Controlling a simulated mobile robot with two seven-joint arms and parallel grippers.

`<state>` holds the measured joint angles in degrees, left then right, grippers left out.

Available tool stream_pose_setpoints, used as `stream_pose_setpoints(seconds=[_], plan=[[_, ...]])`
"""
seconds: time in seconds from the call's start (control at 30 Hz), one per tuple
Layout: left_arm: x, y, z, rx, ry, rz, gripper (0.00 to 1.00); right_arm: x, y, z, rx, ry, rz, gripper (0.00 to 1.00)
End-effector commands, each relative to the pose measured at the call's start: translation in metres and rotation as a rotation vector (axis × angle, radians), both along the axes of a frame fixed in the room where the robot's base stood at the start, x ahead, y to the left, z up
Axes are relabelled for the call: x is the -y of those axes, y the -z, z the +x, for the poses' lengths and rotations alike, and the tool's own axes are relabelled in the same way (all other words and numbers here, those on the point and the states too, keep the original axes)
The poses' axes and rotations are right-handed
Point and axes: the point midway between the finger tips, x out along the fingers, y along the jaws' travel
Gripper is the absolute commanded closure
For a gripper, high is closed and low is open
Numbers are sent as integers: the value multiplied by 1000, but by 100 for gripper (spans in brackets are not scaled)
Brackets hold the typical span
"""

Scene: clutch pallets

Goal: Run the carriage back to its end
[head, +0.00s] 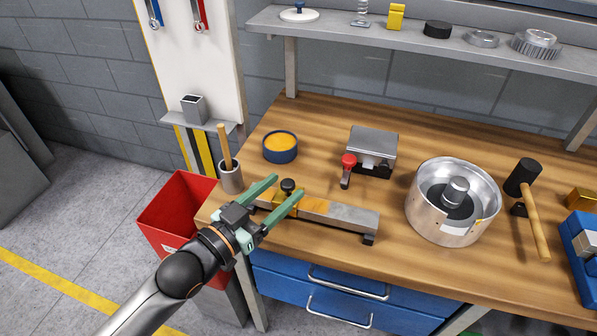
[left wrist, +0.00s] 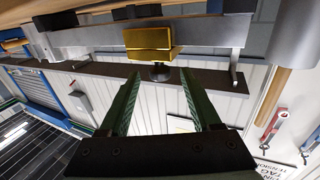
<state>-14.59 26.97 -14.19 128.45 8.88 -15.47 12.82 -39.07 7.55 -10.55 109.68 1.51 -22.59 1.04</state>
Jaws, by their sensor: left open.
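The carriage (head: 278,209) is a yellow block with a black knob (head: 288,185) on top. It sits near the left end of a grey metal rail (head: 340,215) that lies along the front of the bench. My left gripper (head: 287,186) is open, with its green fingers on either side of the knob. In the left wrist view the carriage (left wrist: 148,38) shows gold on the rail (left wrist: 208,34). The knob (left wrist: 160,72) shows between and just beyond the fingertips (left wrist: 160,74), with gaps at both sides. My right gripper is not in view.
A cup with a wooden handle (head: 231,178) stands close left of the rail. A red bin (head: 172,208) is at left.

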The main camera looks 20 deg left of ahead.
Motion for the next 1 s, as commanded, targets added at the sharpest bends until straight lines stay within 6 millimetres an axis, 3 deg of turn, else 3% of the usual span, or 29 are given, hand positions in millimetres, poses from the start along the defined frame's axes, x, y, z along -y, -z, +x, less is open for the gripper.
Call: stream_pose_setpoints(seconds=[0.33,0.77,1.0], plan=[[19,-1,43,1,-1,0,36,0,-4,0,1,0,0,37],[24,0,51,0,0,1,36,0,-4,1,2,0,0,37],[23,0,51,0,0,1,60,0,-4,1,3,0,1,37]])
